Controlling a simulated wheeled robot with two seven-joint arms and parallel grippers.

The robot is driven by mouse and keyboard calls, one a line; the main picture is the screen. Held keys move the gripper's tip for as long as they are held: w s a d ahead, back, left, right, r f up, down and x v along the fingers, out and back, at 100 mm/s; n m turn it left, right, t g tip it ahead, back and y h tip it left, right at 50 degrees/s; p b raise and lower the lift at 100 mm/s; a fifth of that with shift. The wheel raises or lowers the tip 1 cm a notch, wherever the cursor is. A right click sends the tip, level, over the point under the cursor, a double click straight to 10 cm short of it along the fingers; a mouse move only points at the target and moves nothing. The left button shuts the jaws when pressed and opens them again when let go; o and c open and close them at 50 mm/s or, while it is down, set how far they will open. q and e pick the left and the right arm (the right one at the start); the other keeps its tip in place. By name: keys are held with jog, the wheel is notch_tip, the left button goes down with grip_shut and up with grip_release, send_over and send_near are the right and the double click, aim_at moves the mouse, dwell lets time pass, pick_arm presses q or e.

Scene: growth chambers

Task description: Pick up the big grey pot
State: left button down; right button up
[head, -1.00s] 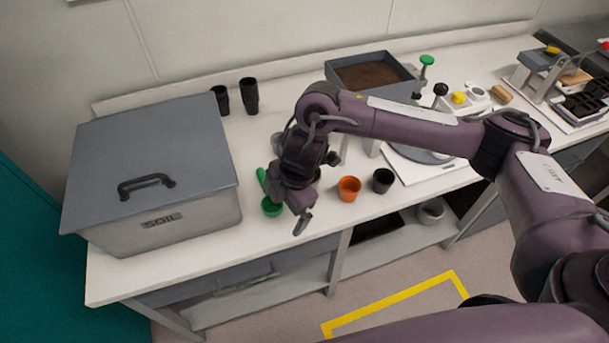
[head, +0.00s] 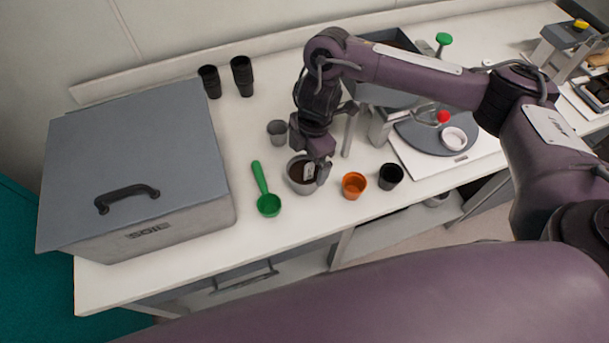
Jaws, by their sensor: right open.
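The big grey pot (head: 296,184) stands upright on the white bench, with dark brown soil inside. My right gripper (head: 316,172) is open and points down at the pot's right rim. One finger appears over the soil inside the pot and the other by the outside of the right wall. I cannot tell whether either finger touches the pot. The gripper covers part of the pot's back and right side. My left gripper is not in view.
An orange pot (head: 354,185) and a black pot (head: 390,176) stand close on the right. A green scoop (head: 266,195) lies left, and a smaller grey pot (head: 277,128) stands behind. The soil bin (head: 135,165) fills the bench's left end. A grey turntable (head: 425,138) is at right.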

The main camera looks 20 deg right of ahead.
aim_at(295, 169)
jog(key=f, duration=0.4)
jog(key=shift+a+f, duration=0.15)
jog(key=shift+a, duration=0.05)
jog(key=c, duration=0.9)
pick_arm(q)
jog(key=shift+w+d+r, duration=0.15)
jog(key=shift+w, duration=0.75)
pick_arm(e)
jog(key=shift+c, duration=1)
